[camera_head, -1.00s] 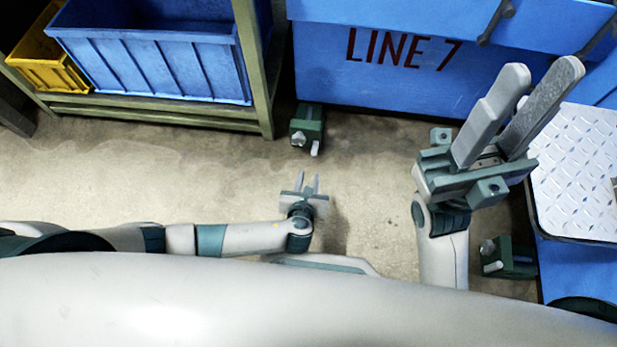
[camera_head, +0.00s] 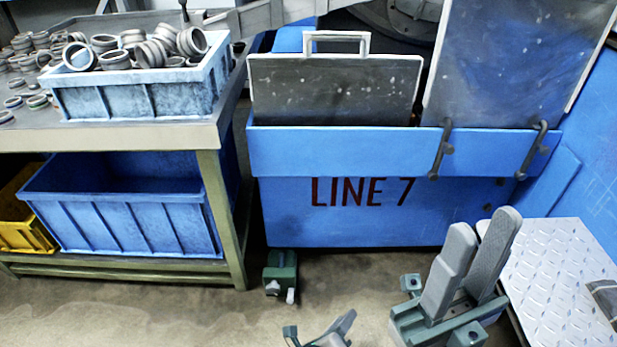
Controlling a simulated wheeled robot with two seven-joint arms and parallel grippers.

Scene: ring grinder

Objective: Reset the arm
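My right gripper (camera_head: 484,228) points up at the lower right of the head view. Its two long grey fingers stand apart with a gap and nothing between them, so it is open. It shows in front of the blue LINE 7 cabinet (camera_head: 300,225). My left gripper (camera_head: 320,330) shows only in part at the bottom edge, in the middle. A grey finger and a small green block of it are visible. The rest is cut off, so its opening is unclear. I see nothing held in it.
A workbench (camera_head: 110,137) at left carries a blue bin (camera_head: 140,100) of metal rings and loose rings. A larger blue bin (camera_head: 120,225) and a yellow bin (camera_head: 25,235) sit below. A metal tread plate (camera_head: 560,275) lies at right. Bare floor (camera_head: 190,315) shows at lower left.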

